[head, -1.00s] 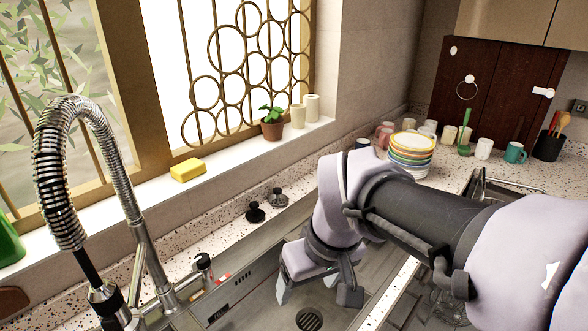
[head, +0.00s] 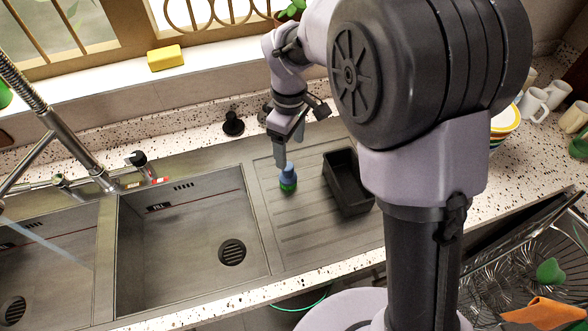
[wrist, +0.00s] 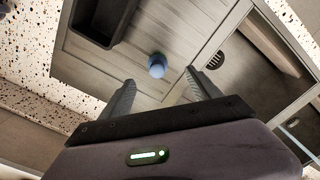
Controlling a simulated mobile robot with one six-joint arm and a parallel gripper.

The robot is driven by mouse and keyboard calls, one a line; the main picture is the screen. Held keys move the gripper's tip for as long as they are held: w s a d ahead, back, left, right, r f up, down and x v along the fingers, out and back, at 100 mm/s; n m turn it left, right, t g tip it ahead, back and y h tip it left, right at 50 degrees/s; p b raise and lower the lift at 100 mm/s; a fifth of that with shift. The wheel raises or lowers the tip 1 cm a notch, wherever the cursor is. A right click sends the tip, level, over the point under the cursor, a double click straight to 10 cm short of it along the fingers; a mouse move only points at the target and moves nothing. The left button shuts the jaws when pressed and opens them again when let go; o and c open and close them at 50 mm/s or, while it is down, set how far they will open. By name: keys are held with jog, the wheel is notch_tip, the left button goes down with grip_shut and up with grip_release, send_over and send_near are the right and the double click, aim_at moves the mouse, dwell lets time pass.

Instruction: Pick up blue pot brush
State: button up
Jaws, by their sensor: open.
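The blue pot brush (head: 288,179) stands on the ridged steel drainboard (head: 305,235), with a blue knob on top and green at its base. My gripper (wrist: 160,80) is open and empty above the drainboard. In the wrist view the brush's round blue top (wrist: 157,65) shows just beyond the fingertips, about midway between the two fingers and apart from them.
A black rectangular bin (head: 346,181) stands just right of the brush. The empty sink basin (head: 190,228) lies to the left. A black stopper (head: 233,124) is on the speckled counter behind, and a yellow sponge (head: 165,57) is on the sill. A dish rack (head: 540,255) is at the right.

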aim_at(288, 173)
notch_tip(288, 173, down, 8)
jog(key=shift+w+b, duration=0.1)
jog(key=shift+b, duration=1.05)
jog(key=f+b, duration=0.1)
jog(key=w+f, duration=0.1)
jog(key=f, duration=0.1)
jog(key=f+b, duration=0.1)
jog(key=f, duration=0.1)
jog(key=shift+w+a+f+b, duration=0.2)
jog(key=shift+a+b, duration=0.1)
jog(key=shift+a, duration=0.05)
jog(key=shift+s+r, duration=0.1)
jog(key=shift+r, duration=0.1)
jog(key=shift+c, duration=0.6)
jog(key=c, duration=1.3)
